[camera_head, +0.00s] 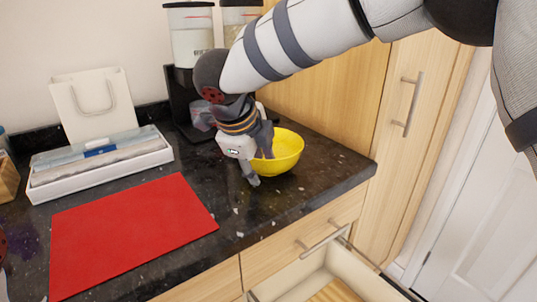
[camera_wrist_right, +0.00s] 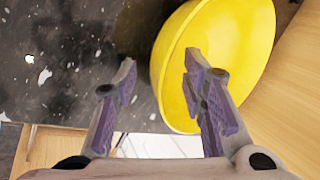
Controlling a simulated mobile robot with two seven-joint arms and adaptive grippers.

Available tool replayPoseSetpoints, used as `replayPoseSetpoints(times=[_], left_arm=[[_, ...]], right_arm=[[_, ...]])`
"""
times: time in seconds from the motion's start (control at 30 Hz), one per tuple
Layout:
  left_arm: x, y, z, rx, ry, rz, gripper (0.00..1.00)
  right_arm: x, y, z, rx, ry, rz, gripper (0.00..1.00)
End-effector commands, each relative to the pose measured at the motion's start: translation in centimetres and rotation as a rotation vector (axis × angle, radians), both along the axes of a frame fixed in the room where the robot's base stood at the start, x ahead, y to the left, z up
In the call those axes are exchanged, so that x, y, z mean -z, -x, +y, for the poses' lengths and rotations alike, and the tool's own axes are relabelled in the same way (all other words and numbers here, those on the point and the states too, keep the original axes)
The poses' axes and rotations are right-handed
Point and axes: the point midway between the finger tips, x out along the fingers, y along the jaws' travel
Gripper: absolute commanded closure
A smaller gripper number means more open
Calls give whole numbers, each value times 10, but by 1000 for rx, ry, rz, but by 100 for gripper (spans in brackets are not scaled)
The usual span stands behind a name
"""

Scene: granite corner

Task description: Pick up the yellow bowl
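My right gripper (camera_head: 258,169) reaches down at the bowl's left side in the head view. In the right wrist view the right gripper (camera_wrist_right: 158,72) is open, with a clear gap between its fingers. One finger overlaps the yellow bowl (camera_wrist_right: 225,50) and the other is outside it, over the counter, so the bowl's edge shows between them. Whether either finger touches the bowl cannot be told.
A red mat (camera_head: 130,235) lies left of the bowl. A white tray (camera_head: 100,172) with rolled items and a white paper bag (camera_head: 93,103) are behind it. An open drawer (camera_head: 315,275) juts out below the counter. A tall wooden cabinet (camera_head: 375,100) rises at right.

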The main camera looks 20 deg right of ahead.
Motion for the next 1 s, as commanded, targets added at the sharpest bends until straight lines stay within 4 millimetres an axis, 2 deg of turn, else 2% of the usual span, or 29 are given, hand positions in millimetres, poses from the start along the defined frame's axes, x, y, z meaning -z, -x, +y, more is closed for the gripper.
replayPoseSetpoints(times=[0.23, 0.4, 0.77, 0.87, 0.97, 1.0], left_arm=[[0, 0, 0, 0, 0, 1, 61], [0, 0, 0, 0, 0, 1, 61], [0, 0, 0, 0, 0, 1, 61], [0, 0, 0, 0, 0, 2, 61], [1, 0, 0, 0, 0, 2, 61], [-2, -2, 0, 0, 0, -9, 61]], right_arm=[[4, -2, -1, 0, 0, -2, 62], [3, -2, -1, 0, 0, -2, 100], [2, -2, -1, 1, -2, -2, 100], [-7, -3, -1, 3, -1, -5, 100], [-26, -3, -1, 2, -4, -6, 100], [-38, 3, 0, 0, -3, -7, 100]])
